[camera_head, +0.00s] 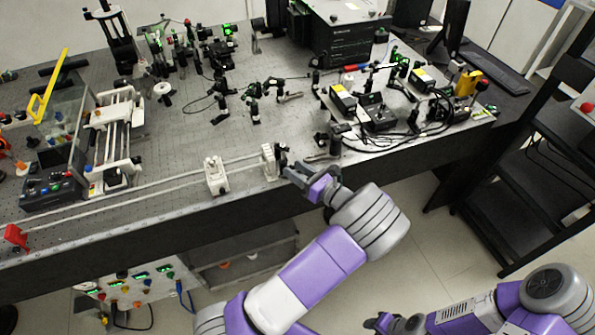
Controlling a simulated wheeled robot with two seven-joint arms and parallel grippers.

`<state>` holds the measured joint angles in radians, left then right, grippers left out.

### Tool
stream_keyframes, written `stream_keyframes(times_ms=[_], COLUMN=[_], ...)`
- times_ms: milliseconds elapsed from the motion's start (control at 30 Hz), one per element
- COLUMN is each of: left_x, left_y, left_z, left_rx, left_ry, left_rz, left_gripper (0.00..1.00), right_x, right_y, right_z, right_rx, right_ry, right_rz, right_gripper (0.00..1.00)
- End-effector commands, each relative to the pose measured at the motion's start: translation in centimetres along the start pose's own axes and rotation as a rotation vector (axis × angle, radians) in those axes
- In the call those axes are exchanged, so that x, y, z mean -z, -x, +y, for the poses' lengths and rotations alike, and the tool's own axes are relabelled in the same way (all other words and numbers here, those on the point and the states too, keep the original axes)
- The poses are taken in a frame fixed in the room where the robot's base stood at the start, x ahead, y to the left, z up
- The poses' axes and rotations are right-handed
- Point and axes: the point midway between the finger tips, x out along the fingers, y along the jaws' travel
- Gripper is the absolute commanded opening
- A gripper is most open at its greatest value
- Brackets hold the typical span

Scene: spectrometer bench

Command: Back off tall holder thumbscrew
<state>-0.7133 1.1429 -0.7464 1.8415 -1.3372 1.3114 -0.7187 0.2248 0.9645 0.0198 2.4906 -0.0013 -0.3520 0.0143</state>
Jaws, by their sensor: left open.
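Two white holders stand on a long pair of rails (130,203) along the bench's front edge: one holder (216,176) near the middle and one holder (270,162) at the right end. I cannot tell which is the tall one, and no thumbscrew shows clearly. My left gripper (291,168) is open, just right of the right-end holder; whether it touches is unclear. My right gripper (380,322) is low at the bottom edge, away from the bench, its fingers too small to read.
A red end piece (16,235) sits at the rails' left end. Small optics posts (254,108) stand behind the rails. A raised plate with boxes and cables (380,115) lies to the right. A black shelf rack (525,190) stands beyond the bench, with open floor before it.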

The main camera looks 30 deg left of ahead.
Motion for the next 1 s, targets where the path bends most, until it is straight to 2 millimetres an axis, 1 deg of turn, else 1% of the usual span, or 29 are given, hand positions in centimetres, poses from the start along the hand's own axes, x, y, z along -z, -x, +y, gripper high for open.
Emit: stream_keyframes(times_ms=[100,133,300,400,733,867,1000], left_x=[-0.01,0.00,0.00,0.00,0.01,0.02,0.03], left_y=[0.01,0.02,0.04,0.04,0.06,0.07,0.08], left_z=[0.01,0.01,0.00,0.00,0.00,0.01,0.02], left_rx=[0.000,0.000,0.000,0.000,0.000,0.000,0.000], left_ry=[0.000,0.000,0.000,0.000,0.023,0.073,0.160], left_rz=[0.000,0.000,0.001,0.001,0.001,0.001,0.001], left_gripper=[0.43,0.40,0.14,0.00,0.00,0.00,0.00], right_x=[0.00,0.00,0.00,0.00,0.00,0.00,-0.01], right_y=[0.01,0.01,0.01,0.01,0.04,0.08,0.14], right_z=[0.00,0.00,0.00,0.00,-0.01,-0.03,-0.05], right_rx=[0.000,0.000,0.000,0.000,0.000,0.000,0.000], right_ry=[0.000,0.000,0.000,0.000,0.000,0.000,0.000], right_rz=[0.000,0.000,0.000,0.000,0.000,0.000,0.000], right_gripper=[0.38,0.38,0.38,0.38,0.38,0.38,0.38])
